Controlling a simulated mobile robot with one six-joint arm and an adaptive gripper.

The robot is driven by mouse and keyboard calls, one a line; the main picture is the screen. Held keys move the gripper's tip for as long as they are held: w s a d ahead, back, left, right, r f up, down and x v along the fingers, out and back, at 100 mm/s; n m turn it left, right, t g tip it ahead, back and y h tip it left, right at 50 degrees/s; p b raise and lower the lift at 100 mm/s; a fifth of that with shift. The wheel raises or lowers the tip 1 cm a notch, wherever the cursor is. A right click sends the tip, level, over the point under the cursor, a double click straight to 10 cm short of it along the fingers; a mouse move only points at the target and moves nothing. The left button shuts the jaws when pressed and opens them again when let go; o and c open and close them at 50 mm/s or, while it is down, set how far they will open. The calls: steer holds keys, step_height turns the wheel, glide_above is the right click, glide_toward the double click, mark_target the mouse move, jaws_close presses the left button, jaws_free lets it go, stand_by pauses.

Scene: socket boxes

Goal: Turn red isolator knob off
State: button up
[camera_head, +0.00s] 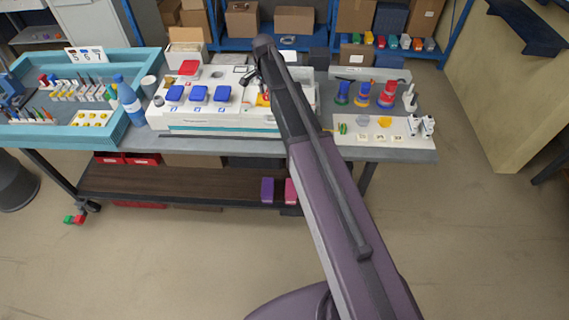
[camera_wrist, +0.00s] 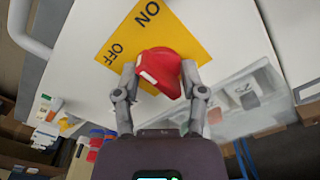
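The red isolator knob (camera_wrist: 159,70) sits on a yellow plate (camera_wrist: 178,33) marked ON and OFF in the wrist view. The white mark on the knob is at its left end, close to the OFF lettering. My gripper (camera_wrist: 158,75) has one finger on each side of the knob, with the fingertips at or very near its sides. Whether both fingers press on it is hard to tell. In the head view my arm hides most of the knob and plate; a bit of yellow and red (camera_head: 263,97) shows beside the arm.
The white panel (camera_head: 225,120) around it carries blue-lidded sockets (camera_head: 199,93). A blue bottle (camera_head: 129,100) stands left on the table.

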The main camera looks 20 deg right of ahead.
steer(key=shift+m, duration=0.3)
step_height(320, 180, up, 14)
steer(key=p, duration=1.4)
steer(key=s+f+n+b, duration=0.6)
steer(key=s+f+b, duration=0.3)
steer(key=s, duration=0.6)
steer(key=s+a+f+n+b, duration=0.1)
steer(key=s+f+n+b, duration=0.5)
steer(key=s, duration=0.9)
steer(key=shift+s+f+n+b, duration=0.15)
steer(key=shift+f+n+b, duration=0.25)
steer(key=shift+f+b, duration=1.15)
steer(key=shift+s, duration=0.15)
steer(key=shift+a, duration=0.1)
steer(key=w+r+m+p, duration=0.6)
steer(key=w+r+p, duration=0.3)
steer(key=w, duration=0.6)
steer(key=w+d+r+m+p, duration=0.1)
steer(key=w+r+m+p, duration=0.5)
steer(key=w, duration=0.9)
step_height(320, 180, up, 3)
steer(key=p, duration=0.3)
steer(key=shift+w+m, duration=0.35)
steer(key=shift+m, duration=0.05)
